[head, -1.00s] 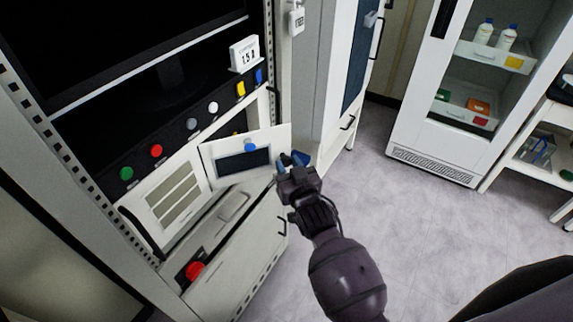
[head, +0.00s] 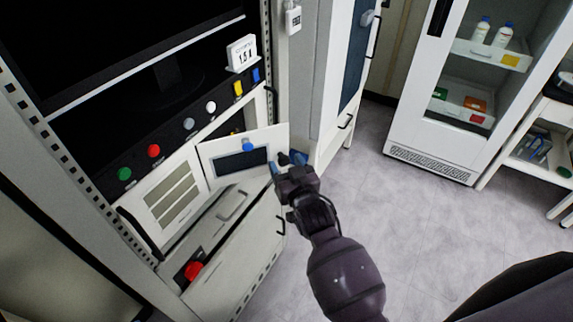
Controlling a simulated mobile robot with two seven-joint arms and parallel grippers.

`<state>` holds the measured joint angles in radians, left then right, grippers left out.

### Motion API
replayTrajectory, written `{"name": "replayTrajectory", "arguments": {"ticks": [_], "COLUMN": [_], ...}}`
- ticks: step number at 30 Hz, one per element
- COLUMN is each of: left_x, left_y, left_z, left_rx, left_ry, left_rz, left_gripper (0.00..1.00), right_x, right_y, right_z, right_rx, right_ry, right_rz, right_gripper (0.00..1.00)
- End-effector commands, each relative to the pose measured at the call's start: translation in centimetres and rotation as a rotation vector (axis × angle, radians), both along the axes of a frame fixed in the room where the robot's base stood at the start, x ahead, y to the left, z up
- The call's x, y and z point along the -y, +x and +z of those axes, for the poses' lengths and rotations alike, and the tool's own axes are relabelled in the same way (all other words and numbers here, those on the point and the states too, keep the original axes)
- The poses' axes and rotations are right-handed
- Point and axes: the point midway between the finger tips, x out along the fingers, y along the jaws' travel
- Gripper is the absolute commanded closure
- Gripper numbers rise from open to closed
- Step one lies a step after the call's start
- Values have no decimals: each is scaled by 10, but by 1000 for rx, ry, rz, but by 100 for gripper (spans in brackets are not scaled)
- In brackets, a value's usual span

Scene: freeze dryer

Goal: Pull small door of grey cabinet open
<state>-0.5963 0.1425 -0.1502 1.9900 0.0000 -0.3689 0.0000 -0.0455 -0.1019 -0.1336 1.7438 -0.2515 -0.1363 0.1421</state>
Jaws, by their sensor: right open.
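The grey cabinet (head: 262,60) stands at the left. Its small white door (head: 212,152), with a dark window and a blue knob (head: 249,145), stands ajar and swung outward, with an opening behind it. My right gripper (head: 284,164) is open at the door's free right edge. Its blue-tipped fingers are close to that edge; I cannot tell whether they touch it. My left gripper is not in view.
A row of coloured buttons (head: 154,151) runs above a vented panel (head: 168,200) left of the door. A red knob (head: 193,270) sits below. A white glass-front fridge (head: 430,145) stands at the right. The floor (head: 420,240) between is clear.

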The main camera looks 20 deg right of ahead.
Motion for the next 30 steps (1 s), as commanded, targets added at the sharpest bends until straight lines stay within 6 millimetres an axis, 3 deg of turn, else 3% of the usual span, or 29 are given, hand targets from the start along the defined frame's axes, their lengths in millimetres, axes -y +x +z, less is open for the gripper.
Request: {"name": "replayTrajectory", "arguments": {"ticks": [5, 18, 24, 30], "left_x": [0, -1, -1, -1], "left_y": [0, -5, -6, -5], "left_z": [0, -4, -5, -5], "left_rx": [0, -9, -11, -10], "left_ry": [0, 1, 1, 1], "left_rz": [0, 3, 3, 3], "left_gripper": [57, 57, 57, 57], "right_x": [2, 7, 9, 9], "right_y": [-16, -85, -102, -106], "right_z": [-1, -1, 0, 0], "right_rx": [-2, -1, 0, 1], "right_ry": [0, 0, 0, 0], "right_rz": [0, 0, 0, 1], "right_gripper": [41, 41, 41, 41]}}
